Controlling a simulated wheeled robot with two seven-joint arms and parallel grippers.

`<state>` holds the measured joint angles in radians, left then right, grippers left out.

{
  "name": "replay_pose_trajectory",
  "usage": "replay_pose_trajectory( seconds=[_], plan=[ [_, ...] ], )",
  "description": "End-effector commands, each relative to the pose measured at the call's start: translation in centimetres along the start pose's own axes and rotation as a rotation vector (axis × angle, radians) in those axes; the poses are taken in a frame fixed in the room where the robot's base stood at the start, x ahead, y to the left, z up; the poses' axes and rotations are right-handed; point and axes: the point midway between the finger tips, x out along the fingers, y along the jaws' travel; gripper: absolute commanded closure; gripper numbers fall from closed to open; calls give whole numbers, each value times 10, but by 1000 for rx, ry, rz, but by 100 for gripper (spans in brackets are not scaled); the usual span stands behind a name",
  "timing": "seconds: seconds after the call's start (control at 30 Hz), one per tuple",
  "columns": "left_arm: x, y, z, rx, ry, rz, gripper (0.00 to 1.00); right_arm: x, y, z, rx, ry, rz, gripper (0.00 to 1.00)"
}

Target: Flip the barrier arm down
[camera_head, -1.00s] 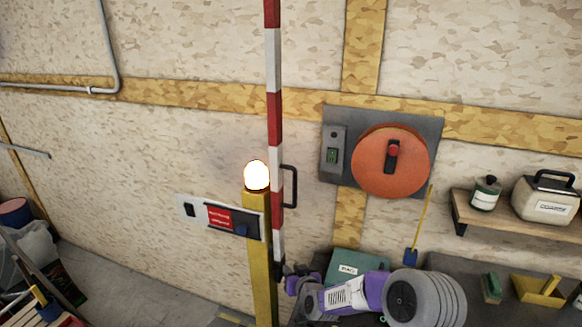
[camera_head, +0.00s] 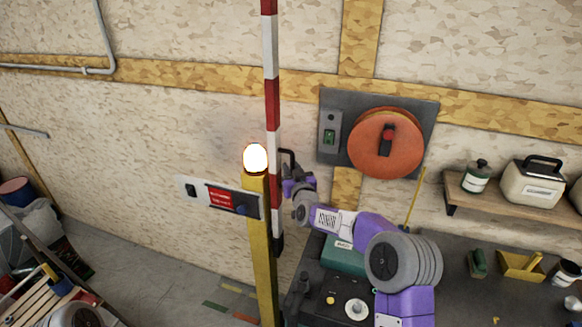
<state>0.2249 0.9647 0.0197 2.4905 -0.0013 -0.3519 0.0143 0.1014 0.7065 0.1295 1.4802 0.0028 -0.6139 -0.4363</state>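The barrier arm (camera_head: 272,105) is a red-and-white striped bar standing upright beside a yellow post (camera_head: 259,240). A glowing lamp (camera_head: 256,157) tops the post. A black handle (camera_head: 288,152) sticks out from the bar's right side. My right gripper (camera_head: 291,182) is at the handle, covering its lower part, close to the bar. Its fingers are too small and hidden to tell whether they are shut on the handle or only beside it. My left gripper is not in view.
A control panel (camera_head: 190,190) is fixed to the post's left. An orange disc (camera_head: 370,143) on a grey plate is on the wall. A shelf (camera_head: 525,212) with a bottle and case, and a dark bench (camera_head: 455,292), lie right. A slatted wooden item (camera_head: 40,300) is lower left.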

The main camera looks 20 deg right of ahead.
Motion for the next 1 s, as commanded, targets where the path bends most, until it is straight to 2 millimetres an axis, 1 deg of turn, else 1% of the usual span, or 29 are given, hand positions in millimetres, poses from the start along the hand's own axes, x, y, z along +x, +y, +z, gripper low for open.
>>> replay_pose_trajectory(
  seconds=[0.13,0.43,0.47,0.6,1.0],
  plan=[
    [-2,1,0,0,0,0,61,7,0,0,0,1,1,75],
    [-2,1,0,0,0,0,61,9,0,0,0,0,0,75],
    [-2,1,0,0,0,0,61,9,0,0,0,0,0,78],
    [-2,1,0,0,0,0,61,8,0,0,0,0,0,99],
    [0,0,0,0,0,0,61,8,2,1,-2,4,4,100]
  ],
)
